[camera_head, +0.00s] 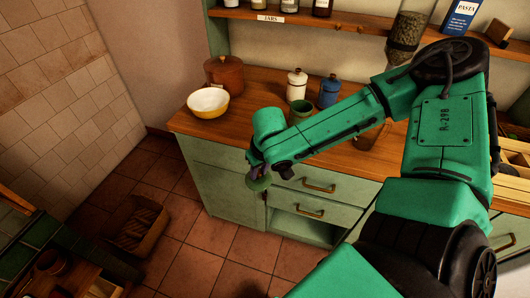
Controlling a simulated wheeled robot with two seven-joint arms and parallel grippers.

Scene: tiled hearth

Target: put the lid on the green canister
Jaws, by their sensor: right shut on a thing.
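The green canister (300,109) stands open on the wooden counter, in front of a white canister and a blue canister. Its lower part is hidden behind my right arm. My right gripper (258,177) hangs in front of the cabinet, below the counter's front edge and to the left of the green canister. It is shut on the green lid (259,185), which is apart from the canister. The fingers are small and dark, so their exact hold is hard to see. My left gripper is out of view.
The lidded white canister (296,84) and blue canister (329,93) stand close behind the green one. A yellow bowl (208,103) and brown pot (224,74) are at the counter's left. The shelf (330,23) hangs above. Counter (250,103) between bowl and canisters is clear.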

